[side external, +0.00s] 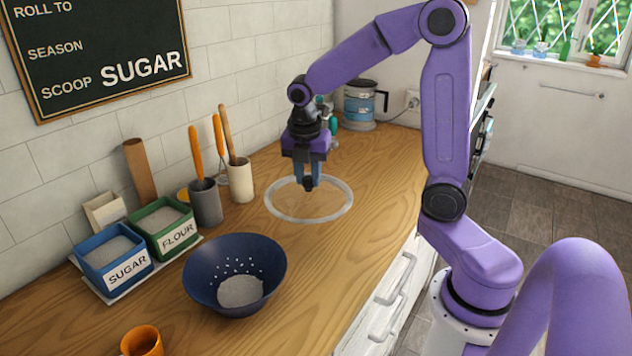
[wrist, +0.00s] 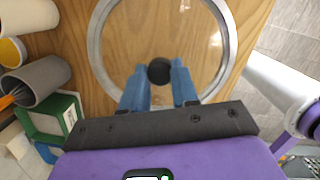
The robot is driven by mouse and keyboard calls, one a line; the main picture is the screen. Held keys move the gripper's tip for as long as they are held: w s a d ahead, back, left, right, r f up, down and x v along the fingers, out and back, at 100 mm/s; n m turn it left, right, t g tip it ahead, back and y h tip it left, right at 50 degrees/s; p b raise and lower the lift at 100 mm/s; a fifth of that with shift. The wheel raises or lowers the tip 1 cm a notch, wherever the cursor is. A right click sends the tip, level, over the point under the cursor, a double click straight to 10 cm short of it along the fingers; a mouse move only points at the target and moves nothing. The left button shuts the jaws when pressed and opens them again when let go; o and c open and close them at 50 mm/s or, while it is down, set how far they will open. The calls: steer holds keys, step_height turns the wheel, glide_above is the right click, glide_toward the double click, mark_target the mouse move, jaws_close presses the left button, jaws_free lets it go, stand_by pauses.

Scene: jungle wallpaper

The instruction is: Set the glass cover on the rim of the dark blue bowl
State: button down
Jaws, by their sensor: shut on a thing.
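The glass cover (side external: 331,208) is a clear disc with a pale rim and a dark knob in its middle. It lies level on or just above the wooden counter, behind and to the right of the dark blue bowl; I cannot tell if it touches the wood. My gripper (side external: 308,183) points down over it, shut on its knob. In the wrist view the blue fingers of my gripper (wrist: 159,80) meet at the dark knob, and the glass cover (wrist: 98,50) shows its rim around them. The dark blue bowl (side external: 205,282) stands upright and open, with pale grainy stuff inside.
Blue sugar (side external: 125,273) and green flour (side external: 177,240) boxes stand left of the bowl. Utensil pots (side external: 206,208) line the wall. An orange mug (side external: 142,342) is at the front, a kettle (side external: 359,105) at the back. Bare counter (side external: 330,270) lies right of the bowl.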

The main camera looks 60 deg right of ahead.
steer(key=a+r+n, duration=0.2)
steer(key=a+n, duration=0.1)
steer(key=a, duration=0.9)
steer(key=a+r+n, duration=0.2)
steer(key=a+n, duration=0.1)
steer(key=a, duration=0.9)
steer(key=shift+w+t, duration=0.25)
steer(key=shift+t, duration=0.15)
steer(key=shift+d+f, duration=0.1)
steer(key=shift+f, duration=2.3)
steer(key=shift+f, duration=0.85)
steer(key=c, duration=0.8)
jaws_free()
